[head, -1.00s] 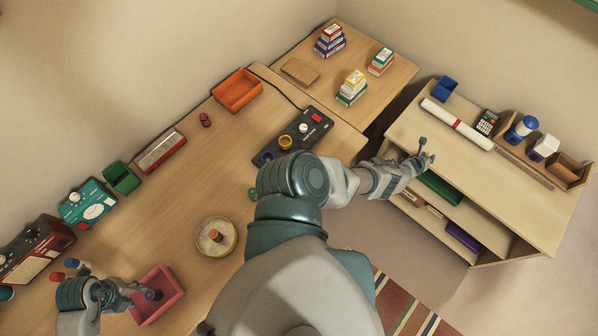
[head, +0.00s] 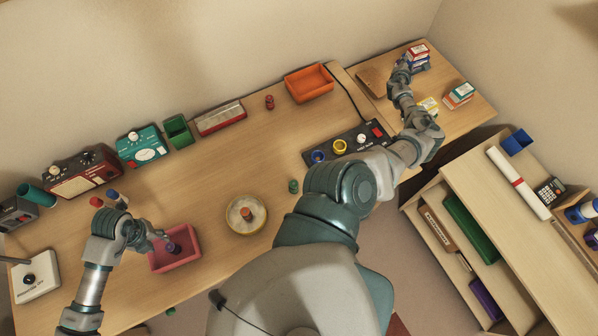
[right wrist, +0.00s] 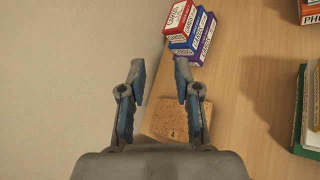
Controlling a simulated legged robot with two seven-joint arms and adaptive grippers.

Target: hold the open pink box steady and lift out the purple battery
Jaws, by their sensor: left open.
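The open pink box (head: 180,266) stands on the desk at the lower left in the head view. The purple battery (head: 173,248) is inside it, partly hidden by my left gripper. My left gripper (head: 160,239) is open at the box's left side, its fingers reaching over the rim close to the battery; contact cannot be told. My right gripper (head: 403,64) is far off at the back right of the desk. In the right wrist view it (right wrist: 160,72) is open and empty, its fingers apart above the desk beside a wall.
A cork block (right wrist: 178,120) lies below my right fingers, with stacked small boxes (right wrist: 188,30) beyond. A round dish (head: 233,225) stands right of the pink box. Red and blue-topped items (head: 112,196) stand behind my left gripper. The desk's middle is mostly clear.

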